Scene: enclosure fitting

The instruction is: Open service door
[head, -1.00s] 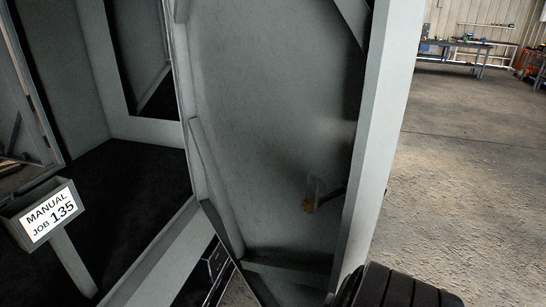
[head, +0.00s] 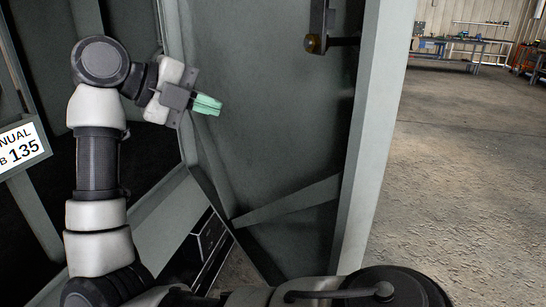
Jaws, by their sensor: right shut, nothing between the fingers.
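The service door (head: 265,130) is a large grey panel whose braced inner face shows; it stands swung away from the enclosure opening. A dark latch with an amber knob (head: 313,43) is on it near the top of the view. My right gripper (head: 208,104), with pale green fingers, is shut and empty. It appears in front of the door's left part, left of and below the latch; I cannot tell whether it touches the door. My left gripper is not in view.
The enclosure's dark interior and grey frame (head: 155,215) fill the left side. Open concrete floor (head: 455,170) lies right of the door, with workbenches (head: 460,50) far back.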

